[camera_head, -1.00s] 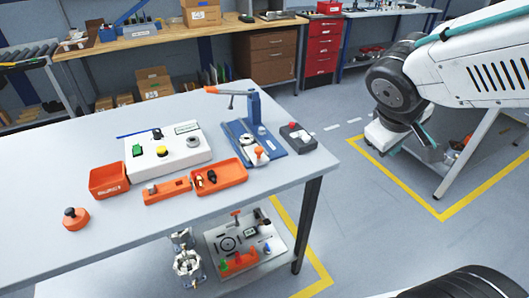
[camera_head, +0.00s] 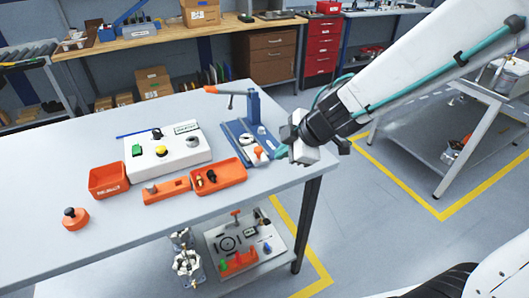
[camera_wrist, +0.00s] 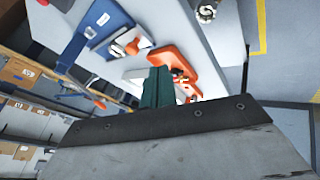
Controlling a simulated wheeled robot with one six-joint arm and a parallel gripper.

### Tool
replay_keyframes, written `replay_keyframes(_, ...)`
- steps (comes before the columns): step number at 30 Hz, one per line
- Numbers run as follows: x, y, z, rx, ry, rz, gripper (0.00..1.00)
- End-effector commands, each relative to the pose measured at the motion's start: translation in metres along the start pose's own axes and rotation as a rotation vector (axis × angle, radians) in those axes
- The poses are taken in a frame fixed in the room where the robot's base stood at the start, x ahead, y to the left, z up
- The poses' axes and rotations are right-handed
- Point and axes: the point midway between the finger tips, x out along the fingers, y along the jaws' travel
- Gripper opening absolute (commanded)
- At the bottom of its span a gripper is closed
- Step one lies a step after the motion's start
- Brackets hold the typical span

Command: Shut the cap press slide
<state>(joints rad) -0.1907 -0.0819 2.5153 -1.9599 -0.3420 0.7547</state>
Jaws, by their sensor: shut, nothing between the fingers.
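The blue cap press (camera_head: 254,108) stands at the right end of the grey table, with an orange lever on top. Its slide (camera_head: 257,152), with a white and orange part, lies at the near end of the blue base; how far out it is I cannot tell. My gripper (camera_head: 281,152) is at the right of the slide, its teal fingers shut and empty, close to it; contact cannot be told. In the wrist view the teal fingers (camera_wrist: 158,88) point towards the table, with the press (camera_wrist: 100,18) and the slide (camera_wrist: 130,42) beyond them at upper left.
A white control box (camera_head: 168,155) with buttons, an orange two-part tray (camera_head: 222,183), an orange bin (camera_head: 108,180) and an orange knobbed piece (camera_head: 75,218) are left of the press. The table's left front is clear.

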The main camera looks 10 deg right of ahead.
Motion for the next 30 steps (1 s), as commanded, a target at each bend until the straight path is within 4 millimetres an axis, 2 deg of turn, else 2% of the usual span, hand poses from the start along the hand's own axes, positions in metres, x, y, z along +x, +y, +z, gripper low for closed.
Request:
replay_keyframes(6, 0.034, -0.001, 0.001, 0.002, -0.004, -0.004, 0.00)
replay_keyframes(19, 0.085, -0.001, 0.001, 0.001, -0.004, -0.001, 0.00)
replay_keyframes(24, 0.094, 0.022, 0.001, -0.001, -0.003, 0.002, 0.00)
replay_keyframes(30, 0.100, 0.035, 0.001, -0.001, -0.003, 0.002, 0.00)
